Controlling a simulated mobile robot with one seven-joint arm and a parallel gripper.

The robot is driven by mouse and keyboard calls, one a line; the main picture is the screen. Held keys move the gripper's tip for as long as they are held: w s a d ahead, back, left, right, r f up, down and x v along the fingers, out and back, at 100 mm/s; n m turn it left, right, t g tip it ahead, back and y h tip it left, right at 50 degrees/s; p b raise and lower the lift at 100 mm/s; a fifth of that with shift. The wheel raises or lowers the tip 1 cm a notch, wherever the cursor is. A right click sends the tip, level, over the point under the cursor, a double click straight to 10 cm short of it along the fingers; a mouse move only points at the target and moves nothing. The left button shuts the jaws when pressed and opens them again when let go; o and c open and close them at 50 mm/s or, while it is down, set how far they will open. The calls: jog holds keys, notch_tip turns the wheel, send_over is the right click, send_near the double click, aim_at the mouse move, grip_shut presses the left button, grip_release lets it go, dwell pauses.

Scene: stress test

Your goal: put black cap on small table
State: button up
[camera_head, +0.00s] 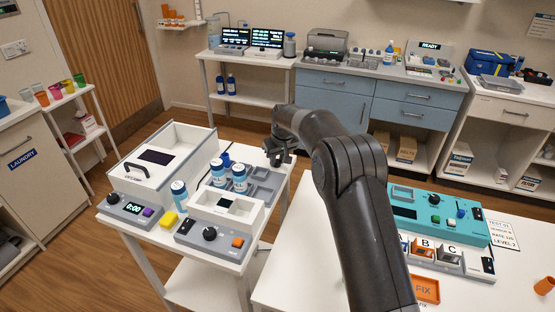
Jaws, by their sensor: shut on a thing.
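My gripper (278,152) is over the back right corner of the small white table (160,239). It is shut on a small dark thing, which I take for the black cap; it is hard to tell apart from the dark fingers, and I cannot tell whether it touches the table. Several blue-and-white bottles (219,173) and a grey tray (262,180) with recesses stand on this table, just left of and below my gripper.
My arm crosses above the right-hand white table (290,280), which holds a teal device (410,212) and an orange tray (425,288).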

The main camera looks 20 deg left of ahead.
jog(key=shift+f, duration=0.1)
jog(key=o, duration=1)
jog(key=shift+c, duration=0.2)
jog(key=v, duration=1.1)
jog(key=s+d+r+m+t, duration=0.1)
jog(key=s+d+r, duration=0.35)
jog(key=d, duration=0.25)
jog(key=s+d+r+m, duration=0.1)
jog(key=s+d+r, duration=0.2)
jog(key=d+r, duration=0.35)
jog(key=s+d+r+m+t, duration=0.15)
jog(key=s+d+r, duration=0.25)
jog(key=d, duration=0.4)
jog(key=s+d+m+h, duration=0.2)
jog(key=s+d+m, duration=0.1)
jog(key=s+d, duration=1.2)
jog(key=s+d+f+m, duration=0.1)
jog(key=s+d+f, duration=0.1)
jog(key=s, duration=0.4)
jog(key=s+d+f+m, duration=0.1)
jog(key=s+d+f, duration=0.1)
jog(key=s, duration=0.5)
jog(key=shift+s+f+m+t, duration=0.35)
jog(key=shift+f+t, duration=0.1)
jog(key=shift+f, duration=0.1)
